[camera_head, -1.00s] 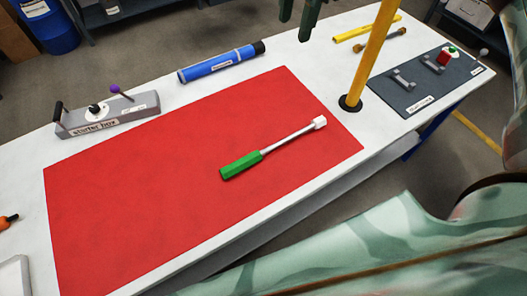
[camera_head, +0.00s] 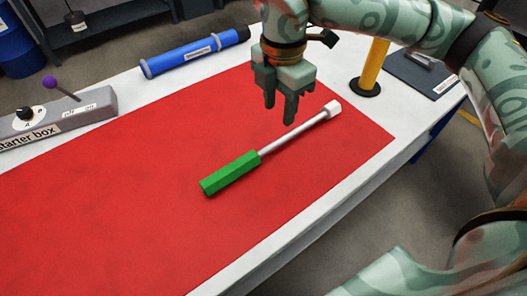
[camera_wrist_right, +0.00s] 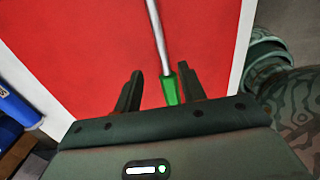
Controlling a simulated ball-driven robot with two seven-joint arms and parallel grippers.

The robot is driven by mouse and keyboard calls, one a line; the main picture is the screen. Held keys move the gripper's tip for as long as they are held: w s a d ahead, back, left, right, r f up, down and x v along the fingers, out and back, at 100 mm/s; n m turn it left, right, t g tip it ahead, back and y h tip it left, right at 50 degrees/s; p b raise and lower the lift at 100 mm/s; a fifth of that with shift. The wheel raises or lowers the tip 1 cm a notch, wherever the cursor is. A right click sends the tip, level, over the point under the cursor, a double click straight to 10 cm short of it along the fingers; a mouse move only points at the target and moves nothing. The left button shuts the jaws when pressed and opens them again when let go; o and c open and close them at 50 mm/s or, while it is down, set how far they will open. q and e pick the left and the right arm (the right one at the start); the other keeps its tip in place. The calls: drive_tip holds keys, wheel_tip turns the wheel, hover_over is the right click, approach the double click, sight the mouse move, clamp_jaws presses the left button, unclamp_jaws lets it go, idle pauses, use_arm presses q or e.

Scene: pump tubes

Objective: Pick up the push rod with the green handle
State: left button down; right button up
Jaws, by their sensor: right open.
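The push rod lies on the red mat, with a green handle (camera_head: 230,173), a thin grey-white shaft (camera_head: 293,134) and a white tip at its upper right end. My right gripper (camera_head: 280,112) is open, fingers pointing down, above and just behind the shaft, apart from it. In the right wrist view the shaft (camera_wrist_right: 158,35) runs down the middle, and part of the green handle (camera_wrist_right: 171,90) shows between the open fingers (camera_wrist_right: 161,88); the rest of the handle is hidden by the gripper body. My left gripper is not in view.
The red mat (camera_head: 130,200) covers much of the white table. A blue cylinder (camera_head: 195,54) lies behind it, and a grey starter box (camera_head: 60,120) stands at the left. A yellow post (camera_head: 370,68) and a dark board (camera_head: 425,75) are at the right.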

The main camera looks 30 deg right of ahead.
drive_tip(key=b, duration=0.2)
hover_over(278, 140)
wheel_tip(278, 140, down, 5)
drive_tip(key=shift+a+r, duration=0.1)
wheel_tip(278, 140, down, 4)
drive_tip(key=shift+s+f+b, duration=0.1)
drive_tip(key=shift+f+b, duration=0.05)
drive_tip(key=shift+b, duration=0.9)
drive_tip(key=shift+f, duration=0.3)
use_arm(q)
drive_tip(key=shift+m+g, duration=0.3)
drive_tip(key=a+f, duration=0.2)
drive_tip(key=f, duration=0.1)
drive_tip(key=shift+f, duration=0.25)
use_arm(e)
drive_tip(key=shift+r, duration=0.1)
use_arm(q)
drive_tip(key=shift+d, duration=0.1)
use_arm(e)
clamp_jaws()
